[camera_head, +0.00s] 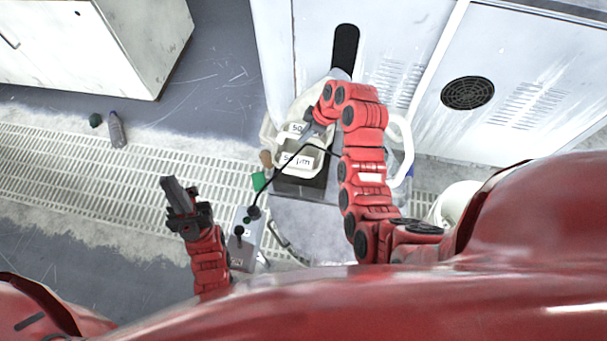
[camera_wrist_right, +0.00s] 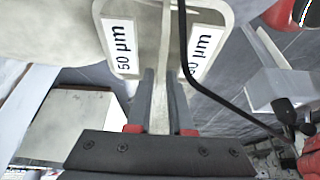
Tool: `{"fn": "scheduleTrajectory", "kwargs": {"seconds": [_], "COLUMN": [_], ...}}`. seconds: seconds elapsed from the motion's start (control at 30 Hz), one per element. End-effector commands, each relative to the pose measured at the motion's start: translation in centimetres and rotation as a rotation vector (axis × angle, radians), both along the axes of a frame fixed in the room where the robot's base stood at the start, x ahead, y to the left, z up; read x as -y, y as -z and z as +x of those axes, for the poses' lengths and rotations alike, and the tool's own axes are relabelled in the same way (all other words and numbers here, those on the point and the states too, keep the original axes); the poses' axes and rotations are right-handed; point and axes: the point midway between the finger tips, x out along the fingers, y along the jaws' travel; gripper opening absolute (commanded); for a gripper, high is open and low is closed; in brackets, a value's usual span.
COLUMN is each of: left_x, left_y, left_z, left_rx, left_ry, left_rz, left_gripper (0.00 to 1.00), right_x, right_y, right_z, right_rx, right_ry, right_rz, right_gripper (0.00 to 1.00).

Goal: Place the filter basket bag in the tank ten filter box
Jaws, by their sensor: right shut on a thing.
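My right gripper (camera_head: 311,124) is shut on a thin pale edge (camera_wrist_right: 160,110), which runs between its two fingers in the right wrist view. The edge seems to belong to a white filter basket bag (camera_head: 325,160) with a "50 µm" label. A second "50" label (camera_head: 297,128) shows just behind it in the head view. The right wrist view shows one label on each side of the fingers. A dark box face (camera_head: 302,187) is below the bag; I cannot tell whether it is the filter box. My left gripper (camera_head: 172,187) is away to the left, holding nothing visible.
A grey control box with a black knob (camera_head: 240,232) stands between my arms. A black cable (camera_head: 283,168) crosses in front of the bag. White cabinets (camera_head: 430,60) stand behind. A bottle (camera_head: 116,130) is on the floor at left, by the grating (camera_head: 60,150).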

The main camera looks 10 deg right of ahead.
Motion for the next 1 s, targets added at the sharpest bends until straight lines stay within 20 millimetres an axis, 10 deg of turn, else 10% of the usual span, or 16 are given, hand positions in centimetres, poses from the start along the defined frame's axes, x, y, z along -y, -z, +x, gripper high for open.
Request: {"fn": "scheduleTrajectory", "kwargs": {"seconds": [1.0], "left_x": [0.0], "left_y": [-0.2], "left_z": [0.0], "left_rx": [0.0], "left_ry": [0.0], "left_rz": [0.0], "left_gripper": [0.0], "right_x": [0.3], "right_y": [10.0], "right_z": [0.1], "right_rx": [0.003], "right_ry": [-0.038], "right_rz": [0.002], "right_gripper": [0.0]}}
